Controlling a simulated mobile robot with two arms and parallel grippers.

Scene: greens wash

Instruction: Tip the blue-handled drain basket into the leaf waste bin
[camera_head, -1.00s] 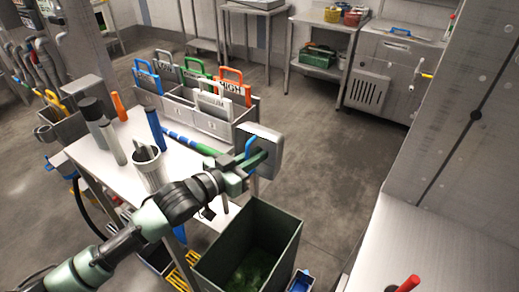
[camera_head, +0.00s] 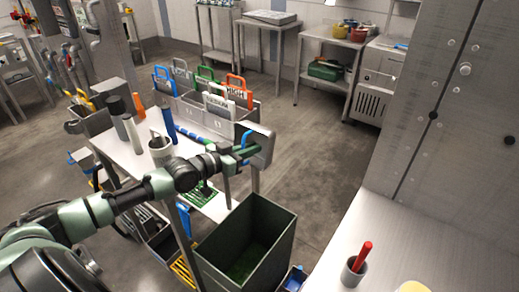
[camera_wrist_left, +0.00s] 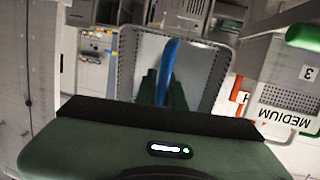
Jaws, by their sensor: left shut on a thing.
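The drain basket (camera_head: 263,148) is a grey metal box with a blue handle (camera_head: 246,138). My left gripper (camera_head: 243,152) is shut on that handle and holds the basket in the air, behind and above the leaf waste bin. In the left wrist view the blue handle (camera_wrist_left: 168,66) stands between the dark green fingers (camera_wrist_left: 162,92), with the perforated basket (camera_wrist_left: 206,75) behind it. The leaf waste bin (camera_head: 278,248) is a tall, open, dark green box on the floor, with green matter low inside. My right gripper is not in view.
A metal table (camera_head: 128,160) with cylinders and a blue-green rod stands left of the bin. Grey trays (camera_head: 205,115) with coloured-handled label signs are behind it. A steel counter (camera_head: 400,240) with a red-handled tool in a cup is at right. Floor beyond the bin is clear.

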